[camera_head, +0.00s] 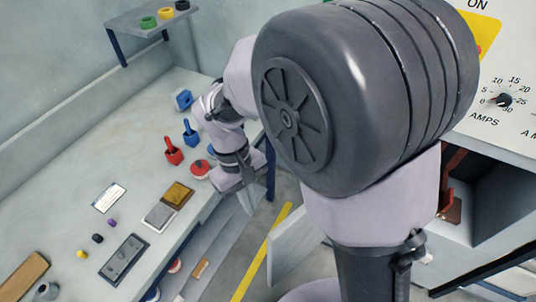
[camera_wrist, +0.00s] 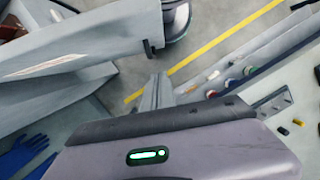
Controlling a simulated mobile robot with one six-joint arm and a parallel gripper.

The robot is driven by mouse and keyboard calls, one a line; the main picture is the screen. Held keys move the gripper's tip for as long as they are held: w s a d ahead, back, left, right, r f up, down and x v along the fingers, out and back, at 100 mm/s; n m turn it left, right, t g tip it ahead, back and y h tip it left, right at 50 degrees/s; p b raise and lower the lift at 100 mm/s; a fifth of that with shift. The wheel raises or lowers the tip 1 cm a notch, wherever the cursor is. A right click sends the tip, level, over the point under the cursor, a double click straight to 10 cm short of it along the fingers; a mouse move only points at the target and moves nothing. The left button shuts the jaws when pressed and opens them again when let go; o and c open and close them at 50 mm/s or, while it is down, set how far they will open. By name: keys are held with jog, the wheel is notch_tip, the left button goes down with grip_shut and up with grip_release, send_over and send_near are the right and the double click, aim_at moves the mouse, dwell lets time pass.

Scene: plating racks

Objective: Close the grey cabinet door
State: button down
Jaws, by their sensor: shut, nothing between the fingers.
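The grey cabinet (camera_head: 490,200) stands at the right in the head view, with its dark inside showing. Its door (camera_head: 292,243) stands open, a pale panel partly hidden behind my arm. In the wrist view the door (camera_wrist: 85,42) appears as a large pale panel at upper left, with a small dark fitting near its end. My gripper (camera_head: 249,200) is shut and empty, pointing down over the aisle beside the workbench. Its fingers (camera_wrist: 156,92) also show in the wrist view, to the right of the door and seemingly apart from it.
The workbench (camera_head: 60,155) at left holds red and blue containers (camera_head: 173,152), small trays (camera_head: 177,194) and several small items. A yellow line (camera_head: 262,255) crosses the aisle floor. Blue gloves (camera_wrist: 22,155) lie at lower left in the wrist view. A dial panel (camera_head: 505,98) stands above the cabinet.

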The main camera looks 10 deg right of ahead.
jog(key=s+d+f+b, duration=0.2)
jog(key=s+f+b, duration=0.3)
jog(key=f, duration=0.4)
jog(key=shift+s+d+f, duration=0.35)
jog(key=shift+s+d, duration=0.05)
jog(key=shift+s, duration=0.1)
